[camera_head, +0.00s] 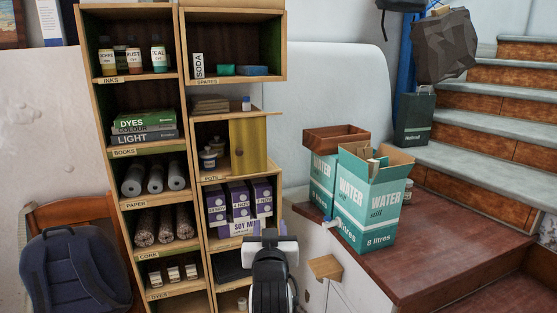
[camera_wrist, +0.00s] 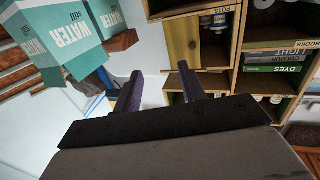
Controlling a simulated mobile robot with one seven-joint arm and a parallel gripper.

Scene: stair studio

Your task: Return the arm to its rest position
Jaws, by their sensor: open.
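My gripper (camera_head: 271,235) is in front of the lower right part of the shelf unit in the head view, near the soy milk compartment. In the wrist view my gripper (camera_wrist: 160,85) shows its two dark fingers spread apart with nothing between them. Behind the fingers are pale wall and the shelf unit, seen tilted. My arm rises from the bottom edge of the head view and hides part of the lowest right compartments.
The shelf unit (camera_head: 184,100) holds inks, books, paper and pots; a yellow door panel (camera_head: 249,147) covers part of the pots compartment. Teal water boxes (camera_head: 367,200) stand on a reddish-brown landing (camera_head: 436,245) to the right. Stairs (camera_head: 484,138) rise behind. A backpack (camera_head: 72,270) is at lower left.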

